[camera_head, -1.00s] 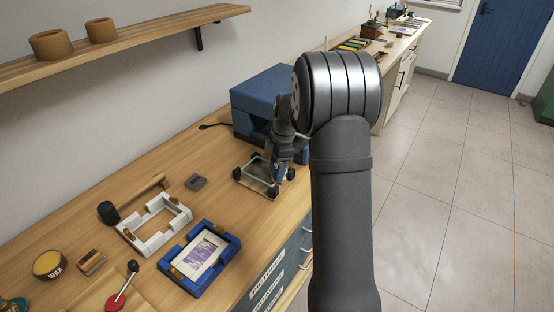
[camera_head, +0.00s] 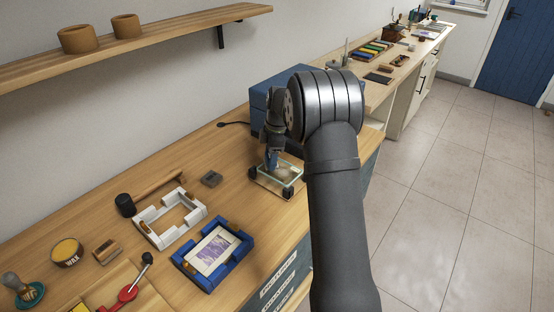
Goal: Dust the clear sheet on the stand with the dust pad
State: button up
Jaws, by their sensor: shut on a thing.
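The clear sheet (camera_head: 291,173) lies flat on a low stand with dark corner blocks (camera_head: 288,191), near the middle of the bench. My gripper (camera_head: 273,163) points down over the back left part of the sheet. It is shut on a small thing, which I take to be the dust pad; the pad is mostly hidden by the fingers. Whether the pad touches the sheet cannot be told from here. My arm covers the area just right of the stand.
A blue box (camera_head: 262,97) stands behind the stand. A shelf (camera_head: 180,28) hangs above.

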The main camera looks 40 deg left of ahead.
aim_at(290, 176)
jog(key=shift+a, duration=0.5)
jog(key=shift+d, duration=5.05)
jog(key=shift+s, duration=0.25)
jog(key=shift+w+a, duration=0.1)
jog(key=shift+a, duration=4.9)
jog(key=shift+d, duration=5)
notch_tip(290, 176, up, 8)
jog(key=shift+d, duration=0.1)
